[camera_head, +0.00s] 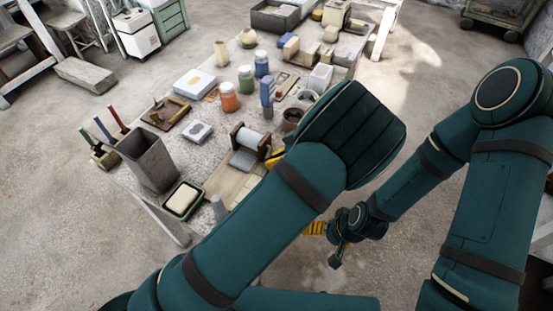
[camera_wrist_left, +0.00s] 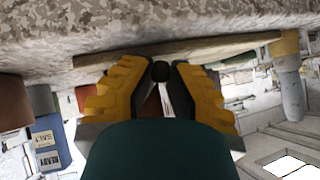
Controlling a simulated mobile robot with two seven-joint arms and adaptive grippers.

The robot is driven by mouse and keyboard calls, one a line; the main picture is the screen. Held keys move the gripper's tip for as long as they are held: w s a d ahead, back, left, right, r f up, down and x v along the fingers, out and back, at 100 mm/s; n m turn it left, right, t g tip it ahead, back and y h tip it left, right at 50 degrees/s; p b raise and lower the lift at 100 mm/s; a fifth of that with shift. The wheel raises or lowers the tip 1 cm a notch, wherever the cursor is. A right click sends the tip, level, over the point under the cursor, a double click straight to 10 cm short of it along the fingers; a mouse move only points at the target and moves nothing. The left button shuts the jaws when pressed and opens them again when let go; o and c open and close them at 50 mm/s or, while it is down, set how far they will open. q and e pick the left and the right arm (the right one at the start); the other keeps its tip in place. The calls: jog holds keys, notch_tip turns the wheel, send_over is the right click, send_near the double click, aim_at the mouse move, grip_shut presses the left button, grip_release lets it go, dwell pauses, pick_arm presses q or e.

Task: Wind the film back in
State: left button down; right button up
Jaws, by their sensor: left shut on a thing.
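A pale film roll (camera_head: 248,138) sits in a brown wooden stand on the worktable. A stretch of pale grey film (camera_head: 243,160) hangs from it towards a light wooden board (camera_head: 228,183). My left gripper (camera_head: 277,158) is at the right side of the stand, mostly hidden by my own arm in the head view. In the left wrist view its yellow fingers (camera_wrist_left: 160,75) close in on a small dark round knob (camera_wrist_left: 160,72). How the knob joins the roll is hidden. My right gripper (camera_head: 322,240) hangs off the table's right side, partly covered; its opening is unclear.
A grey bin (camera_head: 148,160) and a dark-rimmed tray (camera_head: 183,200) stand at the near-left edge.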

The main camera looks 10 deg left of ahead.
pick_arm(q)
jog(key=shift+s+a+r+m+g+y, duration=0.15)
jog(key=shift+m+g+y, duration=0.15)
jog(key=shift+g, duration=0.2)
jog(key=c, duration=0.9)
grip_release()
jog(key=shift+a, duration=0.1)
jog(key=shift+o, duration=0.2)
jog(key=shift+d+r, duration=0.1)
jog(key=shift+d, duration=0.1)
jog(key=v, duration=1.1)
jog(key=shift+d+r, duration=0.2)
jog(key=shift+d, duration=0.1)
